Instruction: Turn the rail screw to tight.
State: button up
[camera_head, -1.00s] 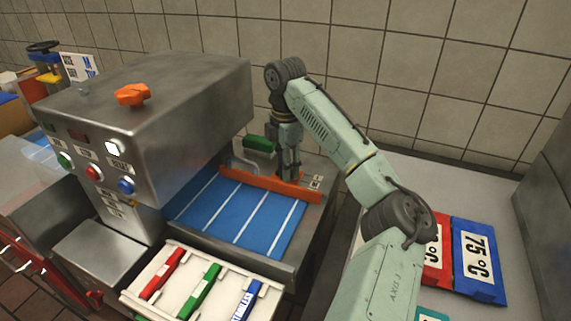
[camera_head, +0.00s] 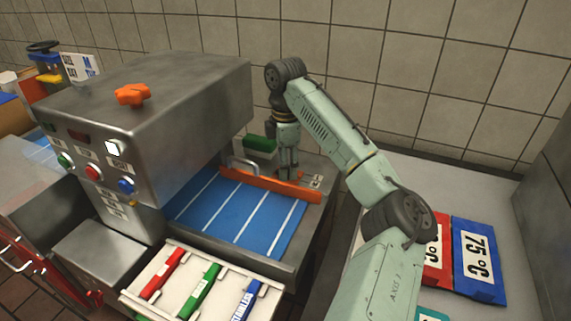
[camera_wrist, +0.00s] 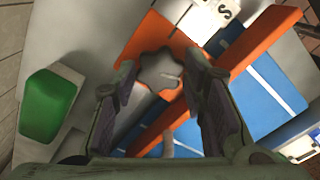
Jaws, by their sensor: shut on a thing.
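The rail screw (camera_wrist: 160,70) is a grey star-shaped knob, seen from above in the wrist view on an orange base. My gripper (camera_head: 289,173) points down at the orange rail (camera_head: 262,185) near its right end. In the head view the knob is hidden by the fingers. The orange rail (camera_wrist: 262,42) runs diagonally below the fingers in the wrist view, across the blue belt (camera_wrist: 260,100).
A small marked plate (camera_head: 316,181) lies beside the rail's right end. The steel machine housing (camera_head: 170,90) with an orange knob (camera_head: 132,95) rises at left. A tray (camera_head: 190,262) holds coloured bars in front.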

jog(key=m, duration=0.5)
jog(key=shift+m, duration=0.3)
jog(key=m, duration=1)
jog(key=shift+s+m, duration=0.1)
jog(key=shift+m, duration=0.3)
jog(key=m, duration=0.5)
jog(key=shift+m, duration=0.3)
jog(key=o, duration=0.9)
jog(key=shift+c, duration=0.2)
